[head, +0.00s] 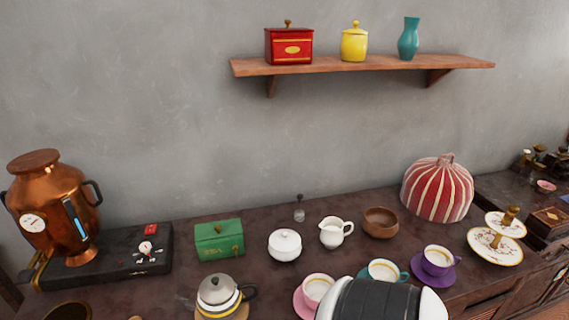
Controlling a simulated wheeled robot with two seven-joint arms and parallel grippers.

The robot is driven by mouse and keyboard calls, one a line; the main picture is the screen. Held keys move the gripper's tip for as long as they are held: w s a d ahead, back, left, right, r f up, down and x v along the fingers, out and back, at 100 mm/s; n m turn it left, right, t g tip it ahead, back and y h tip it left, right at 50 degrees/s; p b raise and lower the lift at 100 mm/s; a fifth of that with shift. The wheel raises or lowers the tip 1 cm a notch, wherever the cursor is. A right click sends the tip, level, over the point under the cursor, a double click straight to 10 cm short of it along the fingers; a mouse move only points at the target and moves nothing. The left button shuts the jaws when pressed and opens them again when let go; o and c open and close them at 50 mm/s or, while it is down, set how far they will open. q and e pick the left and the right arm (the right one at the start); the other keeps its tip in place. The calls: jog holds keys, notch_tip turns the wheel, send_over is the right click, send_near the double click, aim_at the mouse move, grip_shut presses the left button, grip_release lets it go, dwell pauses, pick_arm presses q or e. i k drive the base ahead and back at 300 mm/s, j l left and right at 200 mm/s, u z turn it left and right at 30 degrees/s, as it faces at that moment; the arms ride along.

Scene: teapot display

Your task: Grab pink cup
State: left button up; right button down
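The pink cup (316,287) stands upright on a pink saucer (299,303) near the front of the dark counter (182,219), left of a teal cup and a purple cup. A black and white part of my own arm rises from the bottom edge just right of it and covers the saucer's right side. Neither gripper's fingers show, so their distance from the pink cup cannot be seen.
A teal cup (383,270) is partly behind my arm part, with a purple cup (438,259) beyond. A white sugar bowl (285,246), creamer (332,233), wooden bowl (380,223) and grey teapot (217,293) stand close by. A shelf (350,66) hangs above.

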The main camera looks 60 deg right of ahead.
aim_at(315, 287)
jog(key=z, duration=2.25)
